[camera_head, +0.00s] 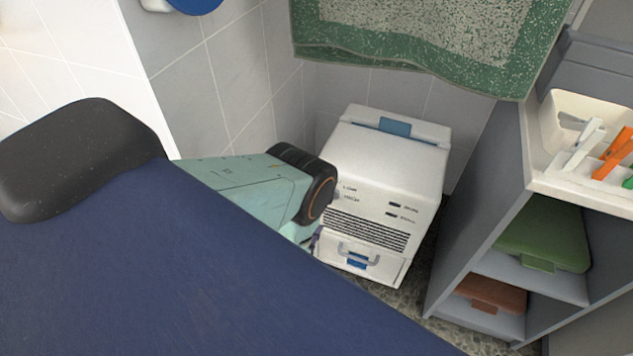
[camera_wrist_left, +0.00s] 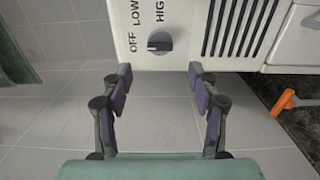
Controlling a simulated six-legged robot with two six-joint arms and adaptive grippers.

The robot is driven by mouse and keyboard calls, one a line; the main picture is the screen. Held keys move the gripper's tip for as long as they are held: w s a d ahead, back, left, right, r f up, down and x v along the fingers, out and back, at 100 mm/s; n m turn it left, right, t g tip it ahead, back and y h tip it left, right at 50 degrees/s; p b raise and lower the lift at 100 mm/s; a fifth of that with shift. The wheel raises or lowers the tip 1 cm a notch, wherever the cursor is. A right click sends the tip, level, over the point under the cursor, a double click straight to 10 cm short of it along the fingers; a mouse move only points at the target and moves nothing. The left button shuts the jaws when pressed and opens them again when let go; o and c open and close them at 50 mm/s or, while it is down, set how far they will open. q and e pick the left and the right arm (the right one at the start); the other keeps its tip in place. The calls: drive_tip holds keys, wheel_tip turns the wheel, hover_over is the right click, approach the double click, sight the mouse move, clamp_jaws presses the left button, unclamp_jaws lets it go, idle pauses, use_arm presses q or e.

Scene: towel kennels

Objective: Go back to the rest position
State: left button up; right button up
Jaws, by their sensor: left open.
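My left gripper (camera_wrist_left: 159,77) shows in the left wrist view with its two purple-padded fingers apart and nothing between them. It is in front of a white box-shaped appliance (camera_wrist_left: 190,22) with a dark knob (camera_wrist_left: 159,42) marked OFF, LOW and HIGH. The fingertips lie just below the knob in that picture; whether they touch the box cannot be told. In the head view my left arm reaches to the left side of the same white appliance (camera_head: 385,185), and the gripper there is mostly hidden. My right gripper is in neither view.
A green-bordered towel (camera_head: 420,75) hangs above the appliance. A grey shelf unit (camera_head: 500,165) stands right, with a white tray (camera_head: 550,125) of clips on top and green (camera_head: 545,232) and brown (camera_head: 492,292) items inside. An orange-headed tool (camera_wrist_left: 286,101) lies on the dark floor.

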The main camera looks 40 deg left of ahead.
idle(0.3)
use_arm(q)
drive_tip(key=s+d+f+m+g+h, duration=0.1)
drive_tip(key=s+f+m+g, duration=0.6)
drive_tip(key=s+f+m, duration=0.15)
drive_tip(key=s+d+m+g+h+p, duration=0.25)
drive_tip(key=s+m+g, duration=0.35)
drive_tip(key=s, duration=0.4)
drive_tip(key=s+d+r+m+g+p, duration=0.2)
drive_tip(key=s+r+m+g+p, duration=0.25)
drive_tip(key=s+r, duration=0.65)
drive_tip(key=w+d+r+m+p, duration=0.1)
drive_tip(key=w+r, duration=0.4)
drive_tip(key=r, duration=0.5)
drive_tip(key=shift+r+h+p, duration=0.35)
drive_tip(key=shift+r+p, duration=0.05)
drive_tip(key=shift+p, duration=0.25)
